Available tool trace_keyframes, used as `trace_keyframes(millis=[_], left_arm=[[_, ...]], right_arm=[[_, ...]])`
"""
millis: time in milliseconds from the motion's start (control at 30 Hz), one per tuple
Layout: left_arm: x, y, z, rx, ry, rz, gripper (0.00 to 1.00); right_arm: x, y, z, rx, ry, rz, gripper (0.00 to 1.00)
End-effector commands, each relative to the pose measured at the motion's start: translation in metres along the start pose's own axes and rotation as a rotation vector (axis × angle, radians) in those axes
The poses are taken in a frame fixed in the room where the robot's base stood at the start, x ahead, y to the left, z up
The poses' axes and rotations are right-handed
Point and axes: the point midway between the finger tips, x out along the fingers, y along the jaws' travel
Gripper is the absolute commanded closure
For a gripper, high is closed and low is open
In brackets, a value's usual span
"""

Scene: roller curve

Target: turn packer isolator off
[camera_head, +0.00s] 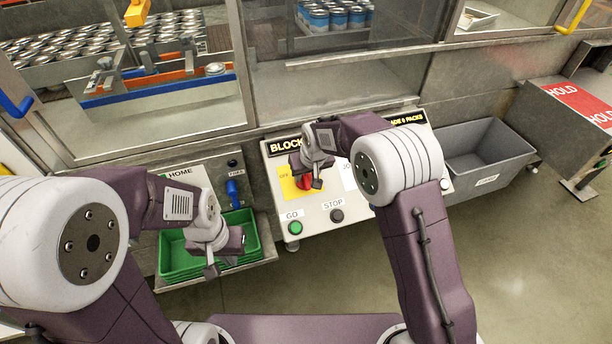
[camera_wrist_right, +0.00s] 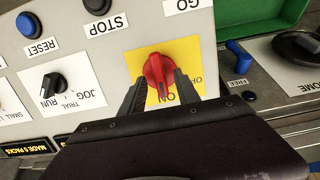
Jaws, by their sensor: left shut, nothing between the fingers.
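The red isolator knob (camera_head: 304,181) sits on a yellow plate (camera_head: 288,184) at the left of the packer control panel. In the right wrist view the red knob (camera_wrist_right: 158,72) has its handle pointing toward the ON label (camera_wrist_right: 166,97); the OFF label (camera_wrist_right: 197,80) is to the right. My right gripper (camera_head: 316,182) is at the knob. In the wrist view the right gripper's fingers (camera_wrist_right: 159,88) stand apart, one on each side of the knob, with yellow showing between them and the handle. My left gripper (camera_head: 211,270) is shut and empty above the green trays.
Green GO (camera_head: 295,228) and dark STOP (camera_head: 337,215) buttons lie below the knob. A JOG/RUN selector (camera_wrist_right: 53,86) and blue RESET button (camera_wrist_right: 28,24) share the panel. Green trays (camera_head: 258,250) stand left, a grey bin (camera_head: 487,150) right. The floor in front is clear.

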Motion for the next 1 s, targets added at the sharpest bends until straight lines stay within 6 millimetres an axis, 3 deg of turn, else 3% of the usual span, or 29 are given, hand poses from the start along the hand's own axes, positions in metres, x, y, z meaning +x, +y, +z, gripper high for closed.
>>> trace_keyframes(millis=[133, 367, 400, 533, 1000], left_arm=[[-0.0007, 0.0000, 0.0000, 0.000, 0.000, 0.000, 1.00], [-0.0006, 0.0000, 0.0000, 0.000, 0.000, 0.000, 1.00], [-0.0006, 0.0000, 0.0000, 0.000, 0.000, 0.000, 1.00], [-0.0006, 0.0000, 0.0000, 0.000, 0.000, 0.000, 1.00], [-0.0045, 0.0001, -0.0004, 0.000, 0.000, 0.000, 1.00]], right_arm=[[0.0134, 0.0003, 0.0000, 0.000, 0.000, 0.000, 0.62], [0.0151, 0.0003, -0.0004, 0.000, 0.001, 0.000, 0.62], [0.0151, 0.0003, -0.0003, 0.000, 0.001, 0.000, 0.65], [0.0150, 0.0003, -0.0003, 0.000, 0.001, 0.000, 1.00], [0.0137, -0.0004, -0.0007, -0.081, 0.001, 0.011, 1.00]])
